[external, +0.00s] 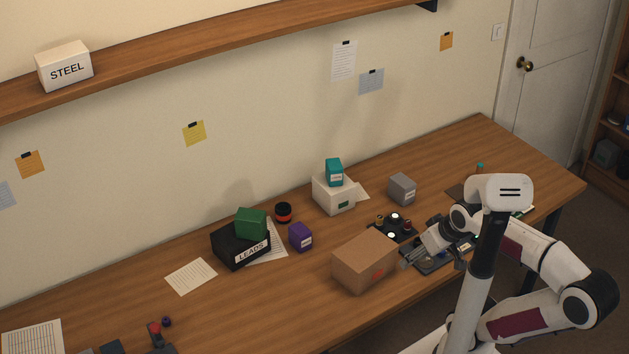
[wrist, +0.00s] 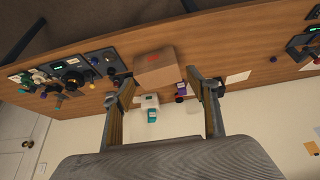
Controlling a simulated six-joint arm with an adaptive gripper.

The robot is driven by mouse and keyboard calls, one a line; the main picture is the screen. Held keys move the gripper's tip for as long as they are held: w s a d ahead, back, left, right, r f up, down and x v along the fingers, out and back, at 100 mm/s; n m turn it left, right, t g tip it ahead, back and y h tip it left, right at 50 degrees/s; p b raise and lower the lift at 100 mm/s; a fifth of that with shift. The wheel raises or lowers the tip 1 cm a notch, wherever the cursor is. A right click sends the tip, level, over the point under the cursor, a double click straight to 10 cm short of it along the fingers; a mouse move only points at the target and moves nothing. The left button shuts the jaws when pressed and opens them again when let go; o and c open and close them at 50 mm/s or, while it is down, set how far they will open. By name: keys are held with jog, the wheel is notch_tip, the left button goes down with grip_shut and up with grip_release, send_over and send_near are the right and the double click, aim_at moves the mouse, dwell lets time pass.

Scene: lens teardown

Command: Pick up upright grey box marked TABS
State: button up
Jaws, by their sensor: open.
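The grey box (external: 402,189) stands upright on the bench towards the back, right of the white box, in the external view. A small label shows on its side, too small to read. My gripper (external: 408,260) is open and empty, beside the right end of the cardboard box and nearer the camera than the grey box. In the wrist view my gripper's two fingers (wrist: 162,88) are spread wide with nothing between them. I cannot make out the grey box in the wrist view; the left finger may hide it.
The cardboard box (external: 364,262) stands close to my gripper. A white box (external: 333,197) carries a teal box (external: 334,171). A purple box (external: 300,237) and black LEADS box (external: 238,250) stand left.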

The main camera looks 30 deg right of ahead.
aim_at(408, 185)
dwell(0.3)
jog(key=w+a+m+y, duration=0.2)
jog(key=w+m, duration=0.2)
jog(key=w, duration=0.3)
jog(key=w+a+m+y, duration=0.2)
jog(key=w+m+y, duration=0.1)
jog(key=w+m, duration=0.3)
jog(key=w+d+f+m+t+y, duration=0.1)
jog(key=w+d+m, duration=0.3)
jog(key=w, duration=0.4)
jog(key=w+d+f+m+t+y, duration=0.1)
jog(key=w+d+f+m, duration=0.2)
jog(key=w, duration=0.5)
jog(key=w+d+f+m+t+h, duration=0.1)
jog(key=w+d+f+m+t, duration=0.15)
jog(key=w+d+m, duration=0.4)
jog(key=w+d+f+m+t+h, duration=0.1)
jog(key=w+d+f+m+t, duration=0.15)
jog(key=d, duration=0.75)
jog(key=d+f+m+h, duration=0.1)
jog(key=d+f+m, duration=0.2)
jog(key=d, duration=0.3)
jog(key=w+d+f+m+h, duration=0.1)
jog(key=d+f+m+h, duration=0.1)
jog(key=d+f, duration=0.3)
jog(key=w+d+f+m+t+h, duration=0.1)
jog(key=d+f+m, duration=0.3)
jog(key=d, duration=0.2)
jog(key=shift+d+m+h, duration=0.3)
